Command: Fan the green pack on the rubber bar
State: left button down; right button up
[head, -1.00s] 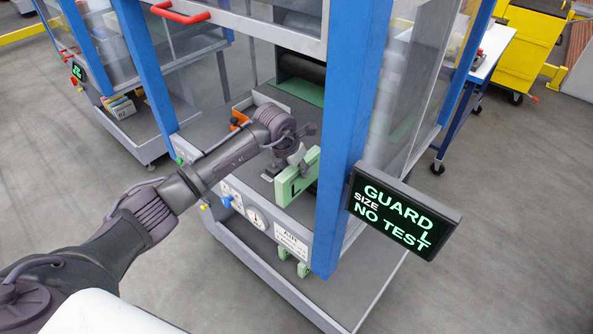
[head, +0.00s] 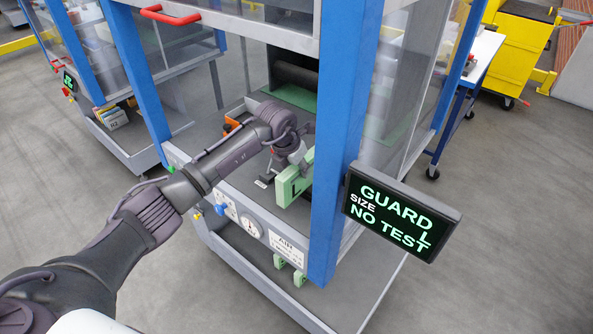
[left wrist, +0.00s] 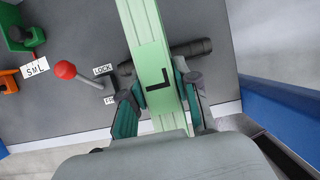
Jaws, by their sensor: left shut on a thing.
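My left gripper (head: 300,164) is shut on a light green block marked "L" (head: 293,187), above the machine's front deck. The left wrist view shows both fingertips (left wrist: 160,92) against the sides of this long, ribbed green block (left wrist: 146,38). A dark cylindrical bar (left wrist: 192,48) lies crosswise beyond the fingers and partly behind the block; I cannot tell if they touch. A wide black roller (head: 296,74) sits deeper inside the machine. I cannot tell which thing is the pack. My right gripper is not in view.
A red-knobbed lever (left wrist: 65,70) stands beside a LOCK label. Green (left wrist: 22,38) and orange (left wrist: 8,80) parts sit left of it. A blue post (head: 345,130) and a "GUARD" display (head: 402,213) stand close to the right of my gripper. A red handle (head: 175,17) is above.

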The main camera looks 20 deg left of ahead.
aim_at(311, 153)
pick_arm(q)
jog(key=shift+w+d, duration=0.15)
jog(key=shift+w, duration=0.15)
jog(key=shift+w+d+b, duration=0.3)
jog(key=shift+w+b, duration=0.45)
jog(key=shift+b, duration=0.1)
jog(key=shift+w, duration=0.1)
jog(key=shift+w+d+b, duration=0.2)
jog(key=shift+w+b, duration=0.35)
jog(key=shift+b, duration=0.1)
jog(key=shift+w, duration=0.1)
jog(key=shift+w+d+f+b, duration=0.1)
jog(key=shift+w+d+b, duration=0.1)
jog(key=shift+w+b, duration=0.4)
jog(key=shift+w+d+b, duration=0.15)
jog(key=shift+w+b, duration=0.25)
jog(key=shift+b, duration=0.25)
jog(key=shift+w+d, duration=0.15)
jog(key=shift+w, duration=0.1)
jog(key=shift+b, duration=0.3)
